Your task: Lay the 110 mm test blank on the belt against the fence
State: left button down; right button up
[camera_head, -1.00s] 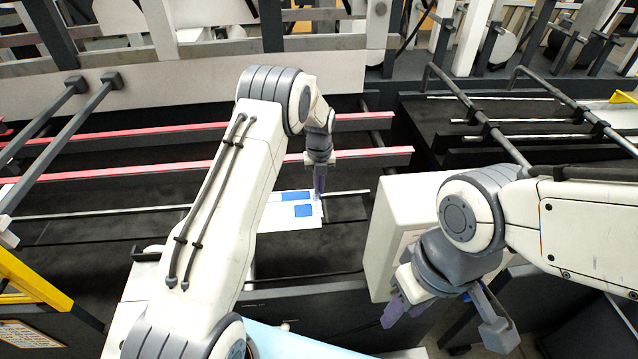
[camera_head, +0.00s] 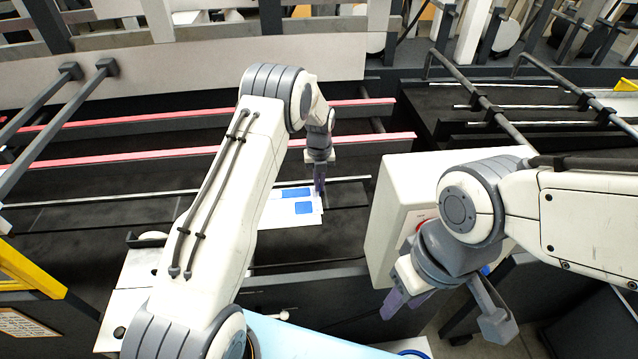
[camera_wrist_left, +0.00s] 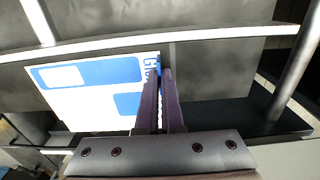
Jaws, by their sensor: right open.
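The test blank (camera_head: 290,214), a white sheet with blue printed patches, is over the dark belt (camera_head: 70,215). It also shows in the left wrist view (camera_wrist_left: 80,103), flat or nearly so. My left gripper (camera_head: 319,190) points down at its right edge. Its fingers (camera_wrist_left: 160,95) are close together with that edge between them. A thin light-edged rail (camera_head: 345,180) runs just beyond the blank; I cannot tell whether they touch or if it is the fence. My left arm hides part of the blank's left side. My right gripper (camera_head: 405,302) is open and empty, off the machine.
Two red-edged bars (camera_head: 370,142) cross above the belt behind the blank. A white box (camera_head: 395,215) stands right of the blank, close to my right arm. Slanted dark rods (camera_head: 50,130) cross at the left. A yellow frame (camera_head: 30,275) stands at the front left.

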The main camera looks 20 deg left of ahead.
pick_arm(q)
jog(key=shift+w+a, duration=0.2)
jog(key=shift+w, duration=0.25)
jog(key=c, duration=1)
grip_release()
jog(key=shift+r+b, duration=0.1)
jog(key=shift+b, duration=0.25)
notch_tip(320, 180, up, 10)
jog(key=b, duration=0.2)
jog(key=shift+r+b, duration=0.1)
jog(key=shift+b, duration=0.3)
